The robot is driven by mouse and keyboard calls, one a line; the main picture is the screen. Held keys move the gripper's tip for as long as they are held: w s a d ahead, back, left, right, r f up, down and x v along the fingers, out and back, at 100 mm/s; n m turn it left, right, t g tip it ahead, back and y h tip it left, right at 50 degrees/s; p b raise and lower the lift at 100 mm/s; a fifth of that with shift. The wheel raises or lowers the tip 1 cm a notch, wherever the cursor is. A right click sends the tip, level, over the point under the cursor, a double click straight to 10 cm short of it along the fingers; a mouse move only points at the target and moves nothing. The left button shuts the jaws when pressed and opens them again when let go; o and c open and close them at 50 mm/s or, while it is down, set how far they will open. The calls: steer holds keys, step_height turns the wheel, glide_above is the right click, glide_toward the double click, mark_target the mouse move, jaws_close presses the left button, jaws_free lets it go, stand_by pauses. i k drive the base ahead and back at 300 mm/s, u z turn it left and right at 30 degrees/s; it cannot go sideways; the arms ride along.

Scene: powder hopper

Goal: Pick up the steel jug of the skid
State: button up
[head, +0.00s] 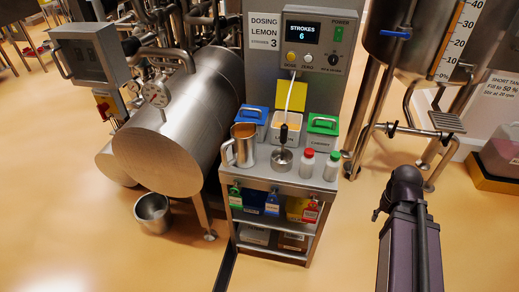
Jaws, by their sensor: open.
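The steel jug (243,150) stands upright on the top of a grey dosing bench (300,184), at its left front corner. Its handle points left and its inside looks orange-brown. What causes that colour I cannot tell. A round steel piece with a black upright handle (282,158) stands to the right of the jug. Part of my arm shows at the lower right, well apart from the jug. My gripper is not in view.
Bins with blue and green lids stand behind the jug; two bottles (306,163) with red and green caps stand right. A large steel cylinder (165,135) lies close left. A steel bucket (153,213) is on the floor. Floor between bench and my arm is clear.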

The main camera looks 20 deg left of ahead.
mark_target(242, 141)
steer(key=z, duration=0.95)
steer(key=i, duration=0.3)
steer(key=u, duration=3.75)
steer(key=i, duration=0.1)
steer(key=z, duration=1.85)
